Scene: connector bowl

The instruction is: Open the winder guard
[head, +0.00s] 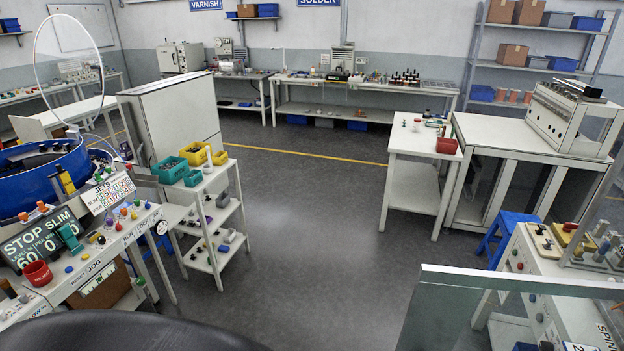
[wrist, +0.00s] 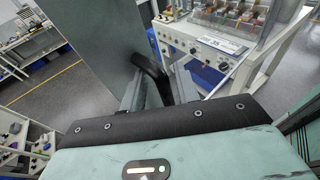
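A winder bench (head: 560,290) with spools and fittings on top stands at the right of the head view. A clear upright panel (head: 608,190), probably part of the guard, rises at its right edge. The wrist view shows a bench front (wrist: 195,45) with knobs and a display; a clear cover (wrist: 238,22) stands over spools, apparently down. My gripper (wrist: 160,88) is in the wrist view only, left of and nearer than that bench.
A see-through screen with a pale edge (head: 520,281) stands close at lower right. A grey-green panel (wrist: 100,45) fills the left middle of the wrist view. A blue stool (head: 508,228) stands beside the winder bench. The grey floor (head: 310,240) in the middle is clear.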

